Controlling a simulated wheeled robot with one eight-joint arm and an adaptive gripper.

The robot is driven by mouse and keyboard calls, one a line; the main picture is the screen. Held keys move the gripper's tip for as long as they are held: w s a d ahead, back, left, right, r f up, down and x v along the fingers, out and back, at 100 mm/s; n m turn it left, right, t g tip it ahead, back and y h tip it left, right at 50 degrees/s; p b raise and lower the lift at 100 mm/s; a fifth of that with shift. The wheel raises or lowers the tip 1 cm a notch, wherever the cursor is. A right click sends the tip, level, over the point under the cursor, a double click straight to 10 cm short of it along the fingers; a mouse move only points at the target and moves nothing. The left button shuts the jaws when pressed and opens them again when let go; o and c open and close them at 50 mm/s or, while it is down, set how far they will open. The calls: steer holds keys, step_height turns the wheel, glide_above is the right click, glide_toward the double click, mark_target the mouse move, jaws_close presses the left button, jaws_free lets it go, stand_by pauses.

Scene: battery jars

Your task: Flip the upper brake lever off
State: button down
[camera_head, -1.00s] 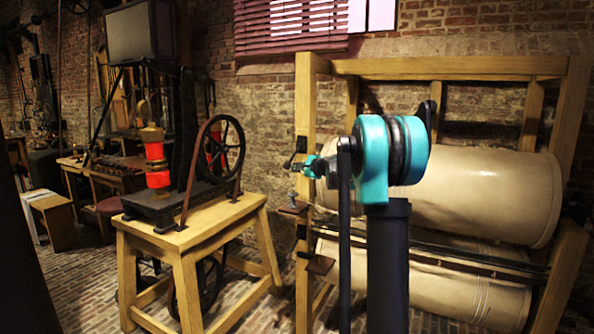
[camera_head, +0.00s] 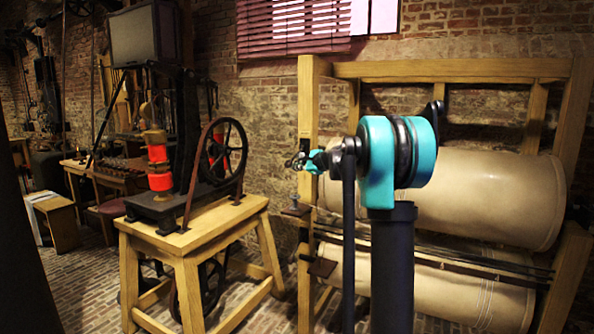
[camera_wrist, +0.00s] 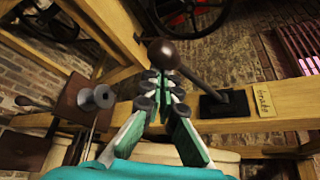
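The upper brake lever has a dark round knob (camera_wrist: 163,53) and a dark rod slanting right to a black base (camera_wrist: 224,104) on a wooden beam. A small yellowish label (camera_wrist: 264,103) sits beside the base. My gripper (camera_wrist: 161,78) points at the lever in the wrist view, its teal fingers converging just below the knob. The tips look nearly together, with nothing clearly held between them; whether they touch the knob is unclear. In the head view my gripper (camera_head: 298,161) is at the left post of the wooden frame; the lever is small and partly hidden there.
The wooden frame (camera_head: 309,110) holds two big cream cylinders (camera_head: 490,195). A metal knob (camera_head: 294,199) on a bracket juts from the left post below my gripper. A wooden stand (camera_head: 195,230) with a flywheel machine stands left. Brick floor shows between.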

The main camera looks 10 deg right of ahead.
step_height(320, 180, up, 10)
steer(key=m+g+y, duration=0.2)
steer(key=m+g, duration=0.3)
steer(key=m, duration=0.1)
steer(key=shift+r, duration=0.2)
stand_by(0.5)
steer(key=s+d, duration=0.5)
steer(key=d, duration=0.2)
steer(key=shift+s+d+r, duration=0.3)
steer(key=shift+r, duration=0.05)
